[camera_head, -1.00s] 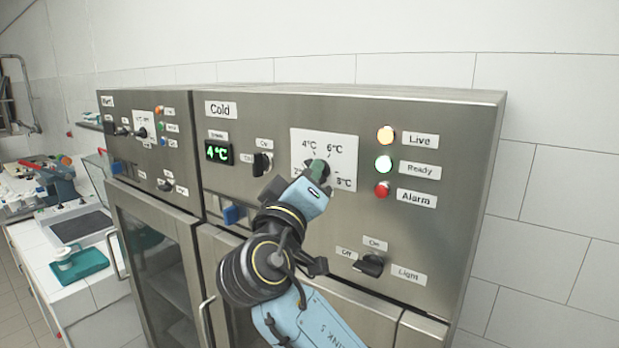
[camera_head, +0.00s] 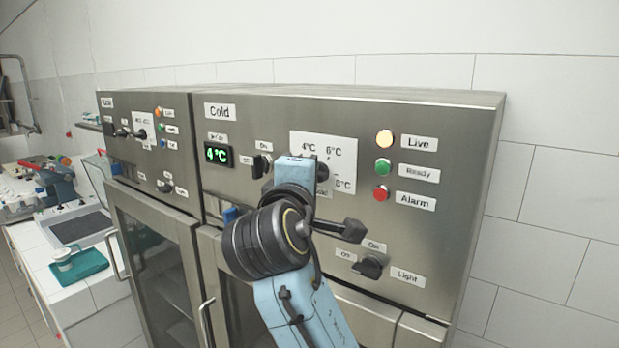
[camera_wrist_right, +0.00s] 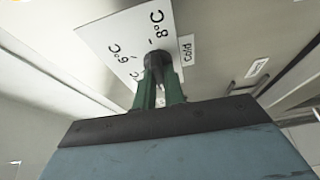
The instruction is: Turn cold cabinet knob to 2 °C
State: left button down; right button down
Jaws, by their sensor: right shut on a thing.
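The cold cabinet (camera_head: 270,115) has a dark temperature knob (camera_head: 322,172) on a white dial plate (camera_head: 343,165) marked with 4, 6 and 8 °C. The 2 °C mark is hidden behind my arm in the head view. The green display (camera_head: 217,154) reads 4 °C. My right gripper (camera_wrist_right: 158,88) is shut on the knob, which shows between its green fingers in the right wrist view (camera_wrist_right: 156,62). In the head view its blue body covers the left part of the plate. My left gripper is not in view.
A second cabinet (camera_head: 150,160) adjoins on the left.

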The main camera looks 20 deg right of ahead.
jog(key=shift+n, duration=0.3)
jog(key=c, duration=1.5)
grip_release()
jog(key=b+v, duration=0.2)
jog(key=v, duration=0.5)
jog(key=shift+s+a, duration=0.15)
jog(key=shift+s, duration=0.1)
